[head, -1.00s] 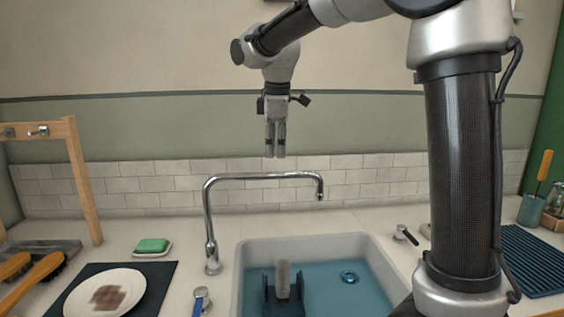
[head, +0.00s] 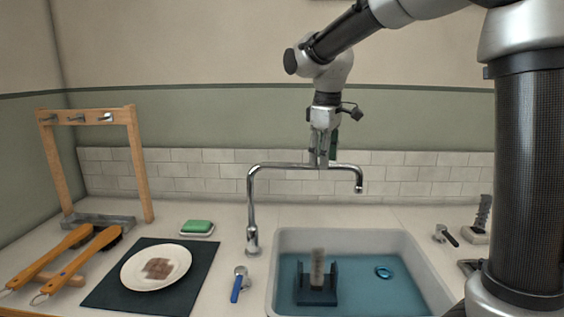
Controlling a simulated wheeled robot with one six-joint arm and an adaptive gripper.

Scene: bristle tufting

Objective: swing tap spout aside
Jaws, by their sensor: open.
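The chrome tap spout (head: 290,166) rises from its base left of the sink (head: 283,247) and reaches right over the basin. Its tip points down at the right end. My gripper (head: 319,163) points down at the spout's horizontal part, right of its middle. The fingertips overlap the pipe in the picture. I cannot tell whether they touch it. The jaws are open, though the gap between them looks narrow from here.
A dark holder (head: 316,296) with an upright brush-like block stands in the sink water. A blue-handled lever (head: 237,288) lies left of the sink. A stained plate (head: 156,267), green soap (head: 197,226) and wooden brushes (head: 78,262) are further left. A black-handled lever (head: 446,235) is at right.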

